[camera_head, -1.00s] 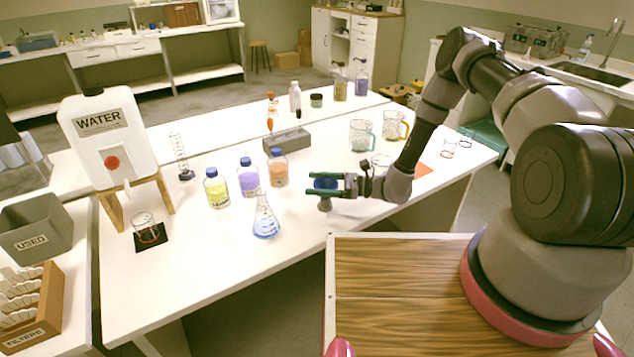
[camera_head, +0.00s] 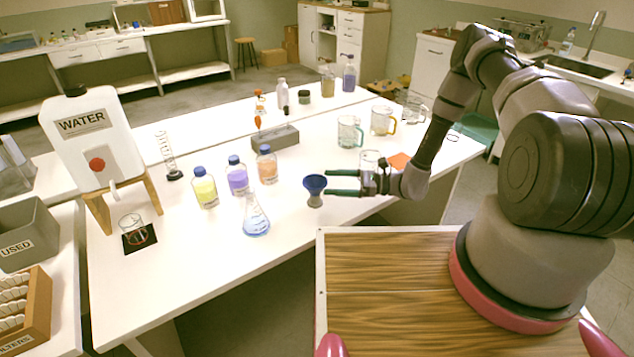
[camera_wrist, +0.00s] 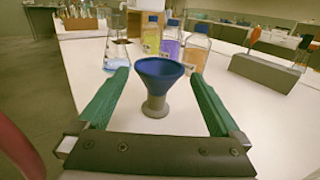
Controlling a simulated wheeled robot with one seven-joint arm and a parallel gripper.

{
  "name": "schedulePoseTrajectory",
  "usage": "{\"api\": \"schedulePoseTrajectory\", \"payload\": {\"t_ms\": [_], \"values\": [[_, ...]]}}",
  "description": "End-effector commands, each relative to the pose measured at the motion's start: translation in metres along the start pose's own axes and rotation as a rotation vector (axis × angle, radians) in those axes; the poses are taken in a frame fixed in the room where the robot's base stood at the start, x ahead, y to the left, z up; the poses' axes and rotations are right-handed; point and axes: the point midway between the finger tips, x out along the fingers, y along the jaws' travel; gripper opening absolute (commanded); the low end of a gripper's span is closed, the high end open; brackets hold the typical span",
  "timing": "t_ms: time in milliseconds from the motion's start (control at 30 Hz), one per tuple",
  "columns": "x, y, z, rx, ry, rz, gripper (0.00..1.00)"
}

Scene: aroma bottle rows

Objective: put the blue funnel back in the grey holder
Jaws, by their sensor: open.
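The blue funnel (camera_head: 315,183) sits upright in the small grey holder (camera_head: 315,201) on the white table. In the wrist view the funnel (camera_wrist: 160,72) has its wide mouth up, and its lower part is hidden inside the flared grey holder (camera_wrist: 155,106). My gripper (camera_head: 331,183) is open and empty, with its green fingers level and pointing left. It is just to the right of the funnel in the head view. In the wrist view the funnel stands centred ahead, with clear gaps to both fingers.
A flask with blue liquid (camera_head: 256,222) and yellow, purple and orange bottles (camera_head: 205,188) stand left of the funnel. A grey block (camera_head: 275,137) lies behind. The table front beside the holder is clear.

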Motion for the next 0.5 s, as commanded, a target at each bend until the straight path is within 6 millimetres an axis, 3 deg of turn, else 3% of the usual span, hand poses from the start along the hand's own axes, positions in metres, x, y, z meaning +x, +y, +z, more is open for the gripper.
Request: {"api": "schedulePoseTrajectory", "payload": {"t_ms": [200,500], "values": [[-0.023,0.0,0.0,0.001,0.0,-0.001,1.0],[-0.026,0.0,0.0,0.001,0.0,0.001,1.0]]}}
